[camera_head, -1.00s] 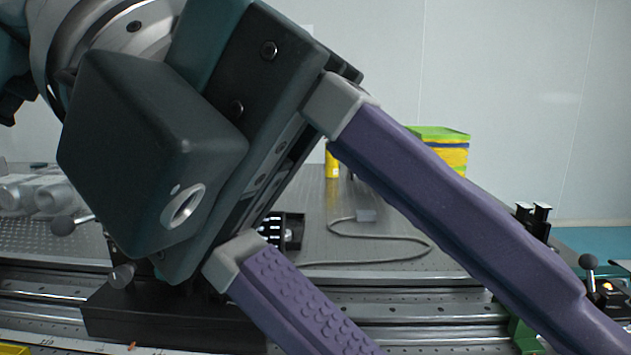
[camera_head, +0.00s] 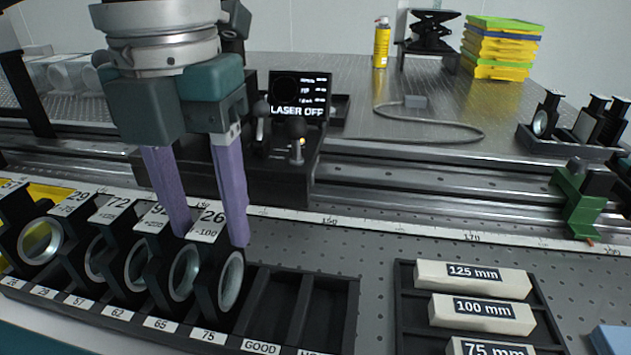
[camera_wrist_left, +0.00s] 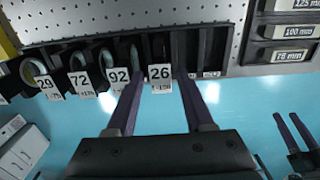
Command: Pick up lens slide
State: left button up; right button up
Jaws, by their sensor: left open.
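A row of black lens slides with round lenses and numbered white tags stands in a black rack (camera_head: 300,347). The slide tagged 26 (camera_head: 228,290) is the rightmost of the row. My left gripper (camera_head: 210,240) is open, pointing down, its fingertips near the tops of slides 26 and 92 (camera_head: 180,270). In the left wrist view, the tag of slide 26 (camera_wrist_left: 160,78) lies between the two purple fingertips; contact cannot be seen. Two purple fingers of my right gripper (camera_wrist_left: 287,114), with a gap between them, show at the right edge there.
Two rack compartments right of slide 26 are empty, one labelled GOOD. A black tray (camera_head: 405,335) with white labelled blocks (camera_head: 472,279) lies farther right. Behind stand a laser display (camera_head: 300,97) reading LASER OFF, steel rails, a yellow can (camera_head: 381,45) and stacked yellow boxes (camera_head: 500,50).

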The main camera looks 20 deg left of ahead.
pick_arm(q)
notch_tip(320, 180, down, 2)
jog(key=shift+f, duration=0.1)
jog(key=shift+c, duration=0.3)
grip_shut()
dwell(1.1)
